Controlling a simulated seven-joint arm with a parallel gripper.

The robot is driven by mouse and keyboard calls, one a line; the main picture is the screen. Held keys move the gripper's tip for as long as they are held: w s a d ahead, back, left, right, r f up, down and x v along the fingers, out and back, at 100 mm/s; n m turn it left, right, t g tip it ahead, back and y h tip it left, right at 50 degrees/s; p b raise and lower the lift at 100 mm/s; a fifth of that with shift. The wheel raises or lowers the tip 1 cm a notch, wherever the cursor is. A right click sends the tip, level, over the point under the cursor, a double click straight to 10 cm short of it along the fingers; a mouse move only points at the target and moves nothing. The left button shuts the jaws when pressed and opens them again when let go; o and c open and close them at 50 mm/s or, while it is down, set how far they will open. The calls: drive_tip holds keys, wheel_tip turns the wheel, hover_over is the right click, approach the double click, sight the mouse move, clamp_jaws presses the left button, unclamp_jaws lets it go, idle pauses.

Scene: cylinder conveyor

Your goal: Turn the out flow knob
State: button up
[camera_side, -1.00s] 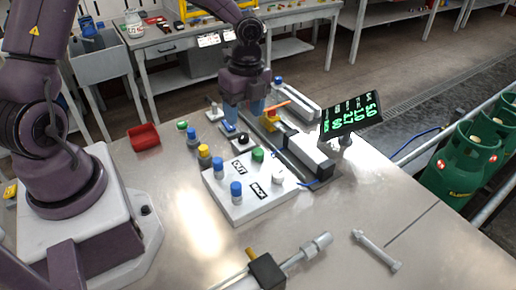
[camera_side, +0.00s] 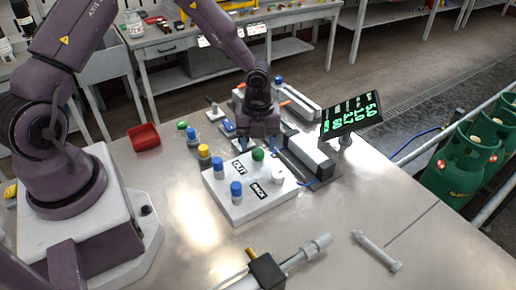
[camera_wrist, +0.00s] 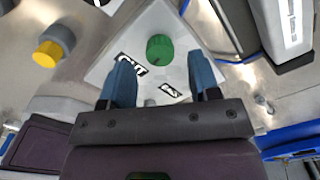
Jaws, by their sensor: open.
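The white control box (camera_side: 253,208) stands on the metal table with several coloured knobs and black labels. The OUT label (camera_side: 239,167) lies on its top, near the green knob (camera_side: 257,154) and a blue knob (camera_side: 217,163). My gripper (camera_side: 257,145) is open, pointing down at the box's far edge. In the wrist view my gripper's blue fingers (camera_wrist: 159,62) are apart, with the green knob (camera_wrist: 160,48) ahead between their tips. I cannot tell whether they touch anything. The black knob is hidden.
A grey-white conveyor unit (camera_side: 308,152) stands right beside the box. A display (camera_side: 352,115) with green digits stands behind it. A yellow-topped button (camera_side: 203,151) is left of the box, also in the wrist view (camera_wrist: 48,53).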

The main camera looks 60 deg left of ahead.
sight(258, 154)
drive_tip(key=shift+f, duration=1.4)
drive_tip(key=c, duration=0.9)
